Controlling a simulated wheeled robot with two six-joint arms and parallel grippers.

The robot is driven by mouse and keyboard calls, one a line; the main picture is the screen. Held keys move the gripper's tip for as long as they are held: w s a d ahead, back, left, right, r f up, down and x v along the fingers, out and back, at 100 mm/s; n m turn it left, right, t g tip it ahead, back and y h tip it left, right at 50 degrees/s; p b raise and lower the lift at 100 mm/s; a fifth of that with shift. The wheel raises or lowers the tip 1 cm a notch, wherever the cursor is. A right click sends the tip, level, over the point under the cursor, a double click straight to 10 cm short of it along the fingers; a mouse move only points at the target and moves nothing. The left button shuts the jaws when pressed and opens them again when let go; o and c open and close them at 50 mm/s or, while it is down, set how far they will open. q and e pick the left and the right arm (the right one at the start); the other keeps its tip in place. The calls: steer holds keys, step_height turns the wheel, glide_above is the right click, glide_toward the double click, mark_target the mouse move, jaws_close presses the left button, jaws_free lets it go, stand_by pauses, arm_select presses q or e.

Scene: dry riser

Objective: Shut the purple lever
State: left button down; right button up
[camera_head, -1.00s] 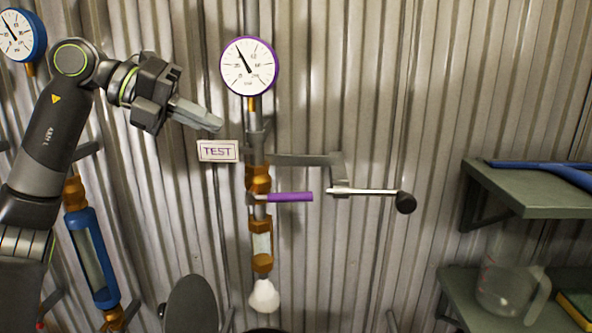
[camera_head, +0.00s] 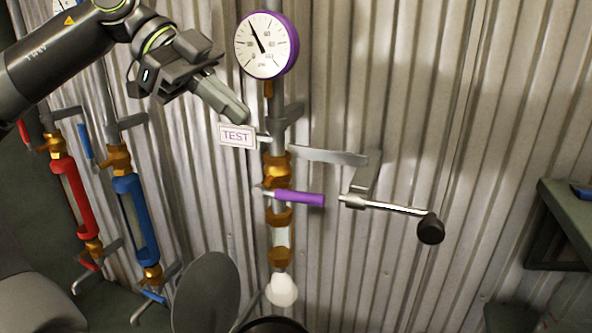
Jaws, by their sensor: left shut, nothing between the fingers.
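The purple lever (camera_head: 300,198) sticks out to the right, about level, from the brass valve (camera_head: 278,172) on the middle pipe. A purple-rimmed gauge (camera_head: 263,45) sits above it on the same pipe, and a white bulb-shaped end (camera_head: 282,290) is at the bottom. My left gripper (camera_head: 240,112) is shut and empty. In the picture it is up and left of the purple lever, by the TEST sign (camera_head: 237,135), and apart from the lever. My right gripper is not in view.
A grey bracket (camera_head: 335,157) and a crank with a black knob (camera_head: 430,229) stand right of the lever. Blue (camera_head: 135,210) and red (camera_head: 75,197) sight-tube pipes are at the left. A green shelf (camera_head: 570,215) is at the right edge.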

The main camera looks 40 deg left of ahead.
arm_select(q)
steer(key=p, duration=0.5)
glide_above(299, 197)
steer(key=s+a, duration=0.1)
steer(key=a, duration=0.1)
step_height(299, 197, down, 6)
steer(key=shift+w+f, duration=0.15)
steer(key=shift+f, duration=0.85)
steer(key=shift+w+f, duration=0.1)
steer(key=shift+f, duration=0.85)
steer(key=shift+f, duration=0.65)
steer(key=shift+s+d, duration=0.15)
steer(key=shift+s, duration=0.05)
steer(key=shift+f, duration=0.1)
